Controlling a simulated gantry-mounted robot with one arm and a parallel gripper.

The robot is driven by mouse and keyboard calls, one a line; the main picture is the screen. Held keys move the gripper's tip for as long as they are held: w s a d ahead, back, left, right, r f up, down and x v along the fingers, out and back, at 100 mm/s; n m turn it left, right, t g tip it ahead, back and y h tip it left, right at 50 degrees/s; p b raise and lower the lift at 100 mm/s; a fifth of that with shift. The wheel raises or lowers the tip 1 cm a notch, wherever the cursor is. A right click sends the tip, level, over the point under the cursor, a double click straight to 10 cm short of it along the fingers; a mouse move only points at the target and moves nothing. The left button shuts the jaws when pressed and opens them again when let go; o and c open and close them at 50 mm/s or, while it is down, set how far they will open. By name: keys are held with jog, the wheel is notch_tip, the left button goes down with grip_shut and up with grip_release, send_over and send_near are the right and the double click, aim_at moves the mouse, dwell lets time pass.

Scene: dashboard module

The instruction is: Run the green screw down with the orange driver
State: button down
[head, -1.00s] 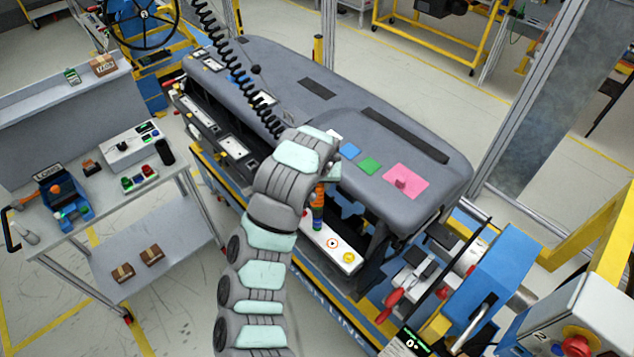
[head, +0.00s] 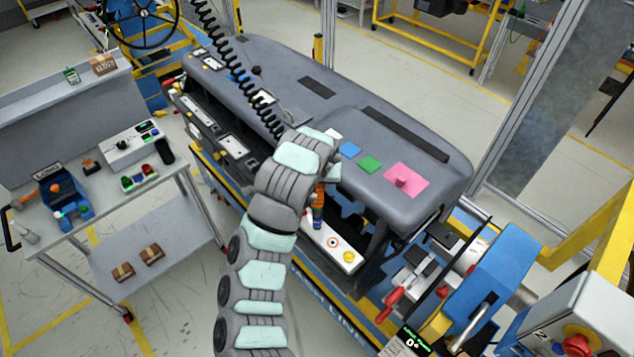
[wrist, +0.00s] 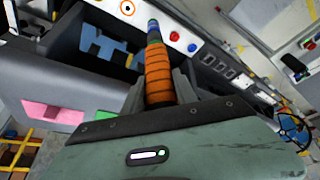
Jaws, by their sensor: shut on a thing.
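The orange driver (wrist: 158,80) is held between the two fingers of my gripper (wrist: 159,72) in the wrist view, its far end pointing at the white panel (wrist: 205,62). Green and blue bands show near that end. In the head view the orange driver (head: 318,203) stands roughly upright below my wrist, over the white panel (head: 318,232) under the dashboard's edge. I cannot make out the green screw separately from the green at the driver's end. Whether the tip touches the panel is unclear.
The panel carries an orange-ringed hole (head: 333,242), a yellow button (head: 349,257), a red button (wrist: 173,36) and a blue button (wrist: 192,47). The grey dashboard (head: 300,110) overhangs behind. A coiled black cable (head: 245,80) hangs close to my wrist. A tool cart (head: 100,195) stands left.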

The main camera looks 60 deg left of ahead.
jog(key=shift+f, duration=0.95)
dwell(3.2)
jog(key=shift+r, duration=0.1)
jog(key=shift+r+p, duration=0.5)
jog(key=shift+r, duration=1.6)
jog(key=shift+r+p, duration=0.8)
jog(key=shift+r, duration=0.1)
jog(key=shift+w, duration=0.1)
